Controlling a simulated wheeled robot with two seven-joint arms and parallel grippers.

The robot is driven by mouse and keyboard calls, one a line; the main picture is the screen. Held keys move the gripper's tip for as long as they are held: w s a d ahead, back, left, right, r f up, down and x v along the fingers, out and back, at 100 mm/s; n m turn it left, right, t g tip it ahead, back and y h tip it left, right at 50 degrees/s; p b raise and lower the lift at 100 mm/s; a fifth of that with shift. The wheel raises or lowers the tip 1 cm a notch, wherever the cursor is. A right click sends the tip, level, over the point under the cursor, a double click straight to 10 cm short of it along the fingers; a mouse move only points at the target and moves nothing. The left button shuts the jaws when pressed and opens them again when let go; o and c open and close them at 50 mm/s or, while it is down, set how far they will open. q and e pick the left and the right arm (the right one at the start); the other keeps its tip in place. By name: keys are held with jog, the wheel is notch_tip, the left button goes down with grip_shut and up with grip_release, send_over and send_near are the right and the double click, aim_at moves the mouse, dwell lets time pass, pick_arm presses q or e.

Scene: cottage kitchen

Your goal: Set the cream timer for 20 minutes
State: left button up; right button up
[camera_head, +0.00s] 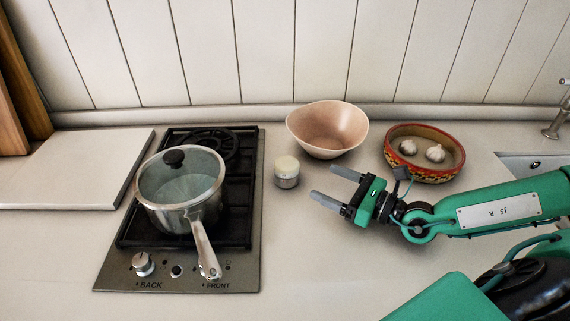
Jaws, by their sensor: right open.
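The cream timer (287,172) stands upright on the counter, just right of the stove. It has a cream top and a silver-grey lower part; no dial marks can be made out. My right gripper (322,182) is open and empty, to the right of the timer. Its two fingers point left toward the timer and are apart from it. My left gripper is not in view.
A lidded steel pot (182,190) sits on the black stove (245,215), its handle pointing to the front. A pink bowl (327,128) stands behind the timer. A patterned dish (425,172) holds two garlic bulbs (435,153).

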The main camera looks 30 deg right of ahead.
aim_at(285, 161)
jog(key=p+x, duration=0.2)
jog(key=x, duration=0.5)
jog(key=shift+r, duration=0.15)
jog(key=p+x, duration=0.1)
jog(key=x, duration=0.2)
jog(key=shift+w+a+p, duration=0.1)
jog(key=shift+w+p, duration=0.15)
jog(key=shift+p, duration=0.05)
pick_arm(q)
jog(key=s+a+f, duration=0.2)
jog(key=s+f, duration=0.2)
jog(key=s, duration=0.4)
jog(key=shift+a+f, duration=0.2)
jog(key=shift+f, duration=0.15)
pick_arm(e)
jog(key=shift+f+x, duration=0.2)
jog(key=shift+x, duration=0.75)
jog(key=shift+c, duration=0.3)
jog(key=c, duration=0.9)
pick_arm(q)
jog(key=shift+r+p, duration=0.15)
jog(key=shift+p, duration=0.2)
pick_arm(e)
jog(key=shift+r, duration=0.1)
